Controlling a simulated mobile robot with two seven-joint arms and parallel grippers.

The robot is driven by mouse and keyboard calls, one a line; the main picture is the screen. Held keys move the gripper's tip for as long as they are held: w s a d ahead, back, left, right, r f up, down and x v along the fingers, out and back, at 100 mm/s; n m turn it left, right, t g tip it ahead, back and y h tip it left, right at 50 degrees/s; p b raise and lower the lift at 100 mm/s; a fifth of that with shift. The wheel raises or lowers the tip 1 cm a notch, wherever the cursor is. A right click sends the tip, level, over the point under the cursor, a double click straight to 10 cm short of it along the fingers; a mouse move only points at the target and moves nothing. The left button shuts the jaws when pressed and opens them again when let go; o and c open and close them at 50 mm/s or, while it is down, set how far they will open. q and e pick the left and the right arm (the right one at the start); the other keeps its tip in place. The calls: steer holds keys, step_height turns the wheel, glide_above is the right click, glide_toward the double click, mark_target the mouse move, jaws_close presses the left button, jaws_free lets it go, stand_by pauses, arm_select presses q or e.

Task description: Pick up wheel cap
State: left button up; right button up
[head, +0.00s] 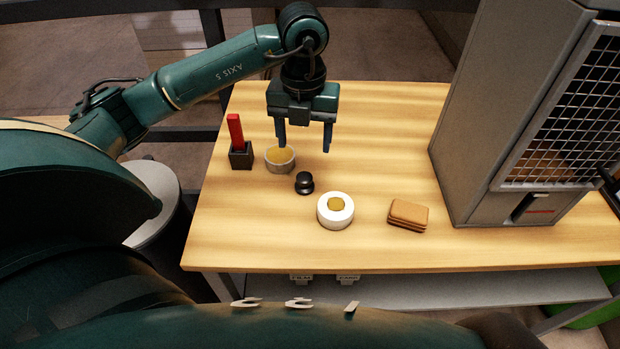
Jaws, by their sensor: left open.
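No thing in view is plainly a wheel cap, and I cannot tell which object the name means. A small black knob-shaped piece (304,184) stands on the wooden table (250,235). A white round piece with a tan centre (335,211) lies to its lower right. My left gripper (304,148) points down over the table with its two fingers apart and nothing between them. In the picture it is just above the black piece, apart from it. My right gripper is not in view.
A bowl with yellow contents (280,160) and a dark holder with a red stick (240,153) stand at the left. A brown layered block (408,214) lies right of the white piece. A large grey machine with a mesh front (500,110) fills the right. The table's front left is clear.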

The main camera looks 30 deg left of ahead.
arm_select(q)
glide_above(304, 176)
steer(key=f, duration=0.5)
steer(key=shift+w+f, duration=0.1)
steer(key=shift+w, duration=0.1)
steer(key=shift+s+f, duration=0.15)
steer(key=shift+f, duration=2.55)
steer(key=shift+c, duration=0.2)
steer(key=c, duration=1)
steer(key=shift+r, duration=0.1)
